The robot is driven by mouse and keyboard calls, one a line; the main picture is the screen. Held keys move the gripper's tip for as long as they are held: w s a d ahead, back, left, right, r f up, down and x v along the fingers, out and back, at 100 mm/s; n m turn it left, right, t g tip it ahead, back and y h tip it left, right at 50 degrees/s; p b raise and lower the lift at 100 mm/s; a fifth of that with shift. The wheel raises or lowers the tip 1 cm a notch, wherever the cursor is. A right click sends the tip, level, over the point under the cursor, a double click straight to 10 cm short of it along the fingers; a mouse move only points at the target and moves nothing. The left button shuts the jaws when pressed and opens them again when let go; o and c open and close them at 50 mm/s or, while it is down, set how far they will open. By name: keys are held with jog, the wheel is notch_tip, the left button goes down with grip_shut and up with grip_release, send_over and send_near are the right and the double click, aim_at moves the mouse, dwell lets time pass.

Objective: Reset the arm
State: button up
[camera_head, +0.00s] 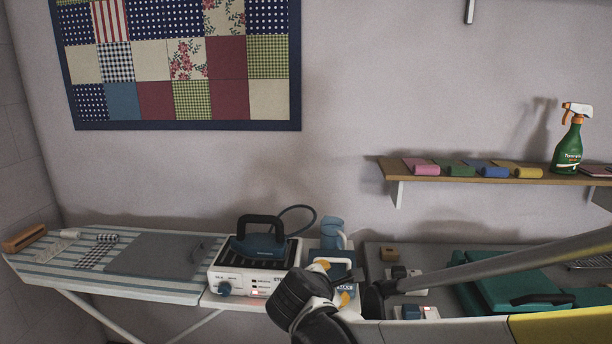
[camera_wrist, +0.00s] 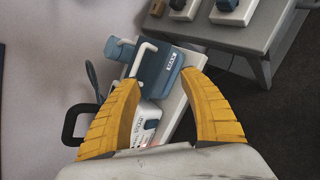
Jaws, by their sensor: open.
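My gripper (camera_head: 335,281) is in the lower middle of the head view, in front of the right end of the ironing board. In the wrist view its two yellow fingers (camera_wrist: 161,78) are spread wide apart with nothing held between them. A blue tank with a white handle (camera_wrist: 160,69) shows beyond the fingertips. In the head view this tank (camera_head: 336,262) is partly hidden behind my gripper. My arm reaches in from the right across the grey table.
The steam station (camera_head: 226,278) with a blue iron (camera_head: 259,246) on top stands left of my gripper. A blue jug (camera_head: 333,232) is behind the tank. A teal case (camera_head: 500,285) lies on the grey table (camera_head: 377,258). A shelf (camera_head: 450,178) holds rolls and a spray bottle (camera_head: 569,142).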

jog(key=s+d+r+m+g+y, duration=0.1)
jog(key=s+d+m+g, duration=0.2)
jog(key=s+d+m, duration=0.7)
jog(key=s+d+f+m+y, duration=0.1)
jog(key=s+d+m+y, duration=0.1)
jog(key=s+m, duration=1)
jog(key=shift+s+d+f+m+y, duration=0.25)
jog(key=shift+s+d+m+y, duration=0.2)
jog(key=shift+d, duration=0.2)
jog(key=shift+c, duration=0.6)
